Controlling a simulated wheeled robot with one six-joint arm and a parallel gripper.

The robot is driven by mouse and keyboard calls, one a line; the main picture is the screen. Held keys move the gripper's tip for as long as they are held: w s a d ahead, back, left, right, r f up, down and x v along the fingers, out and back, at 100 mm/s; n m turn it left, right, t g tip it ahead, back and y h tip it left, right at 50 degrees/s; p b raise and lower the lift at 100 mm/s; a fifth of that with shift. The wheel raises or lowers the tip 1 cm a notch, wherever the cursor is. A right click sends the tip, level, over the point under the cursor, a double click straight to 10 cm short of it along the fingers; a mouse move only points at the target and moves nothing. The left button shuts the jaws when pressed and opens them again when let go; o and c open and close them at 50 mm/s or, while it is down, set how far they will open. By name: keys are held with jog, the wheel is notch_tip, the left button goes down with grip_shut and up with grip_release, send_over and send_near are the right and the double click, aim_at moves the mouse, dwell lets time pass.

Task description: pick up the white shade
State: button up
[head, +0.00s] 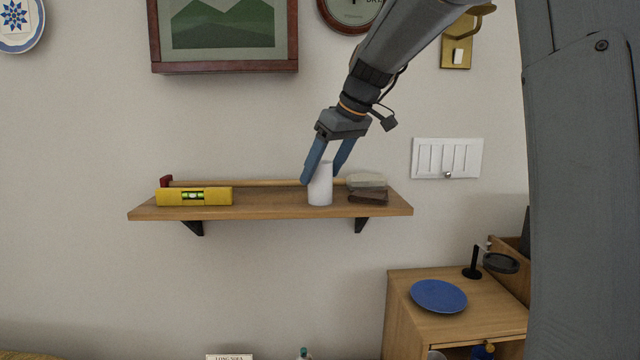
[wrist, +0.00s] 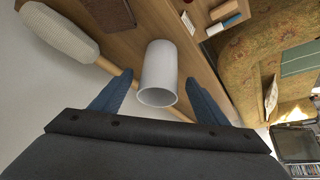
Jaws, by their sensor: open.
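The white shade (head: 320,188) is a plain white cylinder standing upright on the wooden wall shelf (head: 270,211), right of its middle. My gripper (head: 324,178) is open and reaches down from above, its two blue fingers at the top of the shade in the head view. In the wrist view the white shade (wrist: 158,75) lies ahead, between the lines of the two fingers, with its hollow round rim facing my gripper (wrist: 158,100). I cannot tell whether either finger touches it.
On the shelf, a yellow level (head: 194,196) lies left, a wooden-handled tool (head: 250,183) runs behind the shade, and a brush-like block (head: 367,188) sits close to its right. A framed picture (head: 225,35) hangs above. A cabinet with a blue plate (head: 438,296) stands lower right.

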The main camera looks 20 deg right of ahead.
aim_at(314, 184)
jog(key=shift+w+p+x, duration=0.2)
jog(key=shift+p+x, duration=1.1)
jog(key=shift+x, duration=1.45)
jog(key=shift+r, duration=0.15)
jog(key=shift+c, duration=0.3)
jog(key=c, duration=1.1)
